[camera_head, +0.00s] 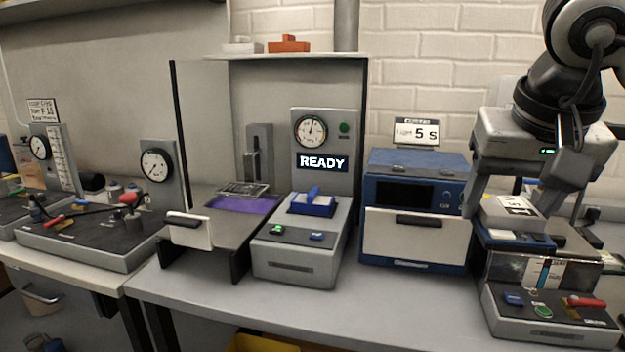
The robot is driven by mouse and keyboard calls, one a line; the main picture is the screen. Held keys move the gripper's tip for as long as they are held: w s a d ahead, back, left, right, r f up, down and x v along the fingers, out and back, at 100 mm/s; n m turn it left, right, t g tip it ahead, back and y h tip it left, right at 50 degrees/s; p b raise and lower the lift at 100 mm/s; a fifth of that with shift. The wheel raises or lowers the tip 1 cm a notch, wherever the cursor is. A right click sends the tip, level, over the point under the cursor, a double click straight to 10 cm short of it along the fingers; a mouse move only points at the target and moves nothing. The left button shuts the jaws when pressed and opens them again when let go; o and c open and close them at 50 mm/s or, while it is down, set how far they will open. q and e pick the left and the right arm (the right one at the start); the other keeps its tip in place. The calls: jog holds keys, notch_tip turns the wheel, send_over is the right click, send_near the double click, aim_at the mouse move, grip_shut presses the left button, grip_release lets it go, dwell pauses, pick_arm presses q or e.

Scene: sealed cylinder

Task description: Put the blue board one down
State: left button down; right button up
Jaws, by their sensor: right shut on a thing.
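My right gripper (511,213) comes down at the right of the head view. It is shut on a pale block with a printed label (513,205), one finger at each side. A blue flat piece (507,238) shows just below the pale block, above the right-hand station (545,315). I cannot tell whether the blue piece is joined to the block, or whether it touches the station. Another blue piece with a raised handle (313,204) sits on the grey middle station (303,257). My left gripper is not in view.
A "READY" display (322,162) is lit behind the middle station. A blue oven-like box (416,165) with a pale front stands between the stations. A purple-topped bench fixture (243,204) is left of centre. The bench front (390,305) is clear.

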jog(key=s+a+f+n, duration=0.1)
jog(key=f, duration=1.1)
jog(key=s+a+f+n+y, duration=0.1)
jog(key=s+a+f, duration=0.1)
jog(key=f, duration=1.1)
jog(key=shift+s+f+n, duration=0.15)
jog(key=shift+f+n, duration=0.1)
jog(key=shift+n, duration=0.05)
jog(key=shift+d, duration=0.1)
